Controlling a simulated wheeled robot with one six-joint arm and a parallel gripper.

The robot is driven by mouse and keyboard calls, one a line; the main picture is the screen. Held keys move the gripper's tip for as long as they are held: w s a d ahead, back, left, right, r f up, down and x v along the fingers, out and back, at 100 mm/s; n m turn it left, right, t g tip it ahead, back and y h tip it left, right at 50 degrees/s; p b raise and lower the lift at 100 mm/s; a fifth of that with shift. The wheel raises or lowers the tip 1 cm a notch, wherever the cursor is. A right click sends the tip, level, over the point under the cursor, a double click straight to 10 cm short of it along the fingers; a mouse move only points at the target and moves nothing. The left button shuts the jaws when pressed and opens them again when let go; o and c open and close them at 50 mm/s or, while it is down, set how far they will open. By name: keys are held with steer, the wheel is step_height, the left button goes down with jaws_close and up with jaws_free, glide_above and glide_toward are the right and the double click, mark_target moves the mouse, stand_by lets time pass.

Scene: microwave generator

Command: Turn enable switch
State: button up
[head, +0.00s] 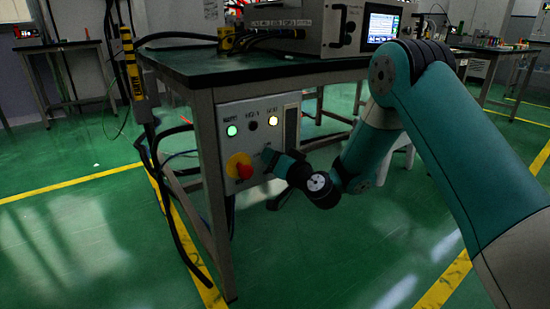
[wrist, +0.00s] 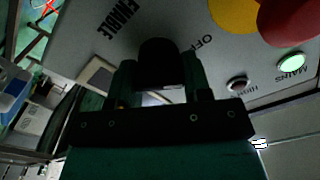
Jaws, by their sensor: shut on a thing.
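The enable switch (wrist: 158,62) is a black knob on the light grey control panel (wrist: 185,22), near the printed words ENABLE and OFF in the wrist view. My gripper (wrist: 160,84) has one teal finger on each side of the knob and is shut on it. In the head view my gripper (head: 277,160) reaches the lower right of the panel (head: 238,112) from the right. The switch is hidden behind my gripper there. I cannot tell exactly which label the knob points to.
A red emergency button (head: 240,167) on a yellow base sits left of my gripper. A green lamp (head: 231,130), a dark indicator (head: 252,125) and a lit yellowish lamp (head: 272,121) are above. A microwave generator unit (head: 320,25) stands on the table (head: 200,72). Cables hang at left.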

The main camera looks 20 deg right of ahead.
steer(key=m+p, duration=0.1)
steer(key=m, duration=0.3)
steer(key=shift+m, duration=0.3)
steer(key=m+p, duration=0.1)
steer(key=m, duration=0.3)
steer(key=shift+d+f, duration=0.1)
steer(key=shift+f, duration=0.05)
stand_by(0.3)
steer(key=o, duration=0.9)
